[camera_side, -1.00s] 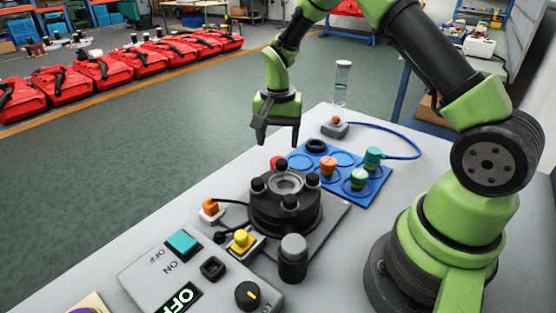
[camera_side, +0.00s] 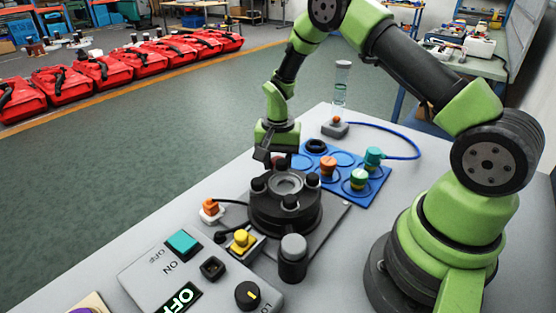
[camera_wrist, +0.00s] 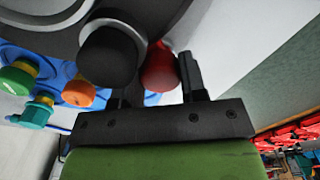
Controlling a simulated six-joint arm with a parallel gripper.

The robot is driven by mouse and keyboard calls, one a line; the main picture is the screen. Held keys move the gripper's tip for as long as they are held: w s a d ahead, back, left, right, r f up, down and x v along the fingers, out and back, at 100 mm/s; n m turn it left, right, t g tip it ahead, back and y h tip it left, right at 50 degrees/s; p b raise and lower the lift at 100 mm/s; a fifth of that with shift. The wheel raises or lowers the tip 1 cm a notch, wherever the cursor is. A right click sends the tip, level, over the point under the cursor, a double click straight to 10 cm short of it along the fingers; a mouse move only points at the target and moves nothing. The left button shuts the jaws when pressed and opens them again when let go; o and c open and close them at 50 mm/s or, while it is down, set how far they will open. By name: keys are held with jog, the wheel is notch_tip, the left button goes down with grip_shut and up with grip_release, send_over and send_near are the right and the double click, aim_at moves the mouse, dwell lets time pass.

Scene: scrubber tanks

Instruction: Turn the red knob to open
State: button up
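The red knob (camera_wrist: 160,68) shows in the wrist view beside a black knob (camera_wrist: 108,55), which covers part of its left side. In the side view it is mostly hidden by my gripper (camera_side: 276,157), low at the far-left edge of the round black tank fixture (camera_side: 285,217). My gripper's fingers are spread and reach down around the knob. In the wrist view one finger (camera_wrist: 190,77) is close to its right side; the other is largely hidden behind the black knob. I cannot tell whether either finger touches the red knob.
Several black knobs stand up from the fixture's top. A blue plate (camera_side: 376,186) with coloured connectors lies behind right. A control box (camera_side: 205,275) reading OFF, a yellow connector (camera_side: 242,240) and a black cylinder (camera_side: 292,260) are in front. The table's left edge is near the gripper.

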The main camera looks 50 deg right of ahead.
jog(key=shift+n, duration=0.3)
jog(key=n, duration=0.4)
jog(key=shift+n, duration=0.3)
jog(key=n, duration=0.5)
jog(key=shift+d+n, duration=0.1)
jog(key=shift+n, duration=0.2)
dwell(0.4)
jog(key=o, duration=0.9)
jog(key=shift+s, duration=0.1)
jog(key=shift+o, duration=0.2)
